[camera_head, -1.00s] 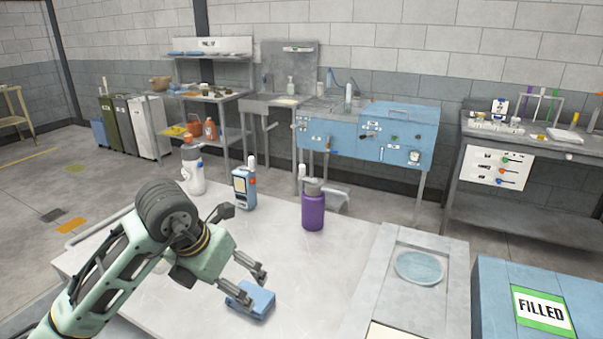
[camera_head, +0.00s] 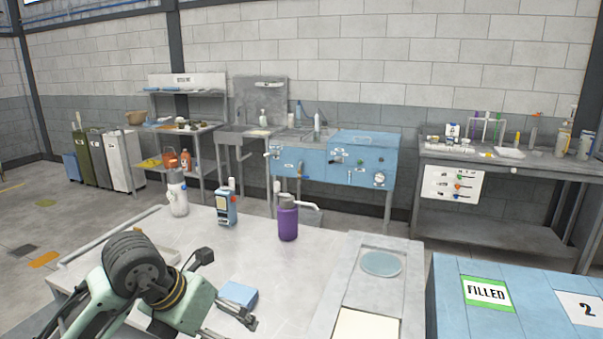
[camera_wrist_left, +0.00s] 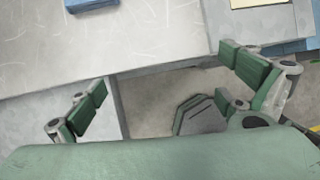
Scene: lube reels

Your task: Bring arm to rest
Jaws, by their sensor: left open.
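My left arm comes in at the lower left of the head view. Its gripper (camera_head: 227,289) is open and empty, near the front of the white table (camera_head: 190,240). In the wrist view its two fingers (camera_wrist_left: 164,71) are spread wide, with the table edge and grey floor beneath them. A small blue block (camera_head: 238,293) lies on the table beside the gripper in the head view. In the wrist view the block (camera_wrist_left: 90,4) is at the top edge, apart from the fingers. My right arm is not in view.
A grey panel with a round blue dish (camera_head: 381,263) is to the right. A blue box marked FILLED (camera_head: 488,293) is beyond it.

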